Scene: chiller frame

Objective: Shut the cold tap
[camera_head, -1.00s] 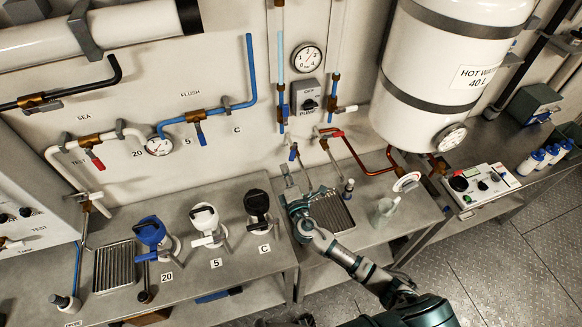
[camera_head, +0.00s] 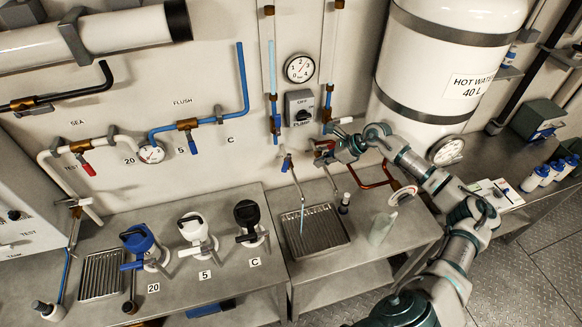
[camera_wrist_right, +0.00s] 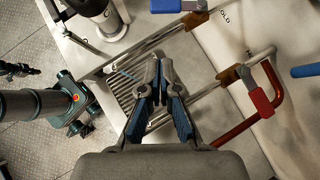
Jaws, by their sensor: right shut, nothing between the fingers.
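The cold tap (camera_head: 287,163) is the left of two wall taps above a drain grille, with a blue handle. In the right wrist view its brass body (camera_wrist_right: 195,19) shows near the top, beside a partly cut-off "COLD" label. A thin pale blue stream of water (camera_head: 302,218) falls from its spout to the grille. My right gripper (camera_head: 325,157) is shut and empty, beside the red-handled hot tap, to the right of the cold tap. Its closed fingers (camera_wrist_right: 158,57) show above the grille in the wrist view.
The hot tap's red handle (camera_wrist_right: 262,101) is close to the right gripper. The white hot-water tank (camera_head: 440,70) stands behind my right arm.

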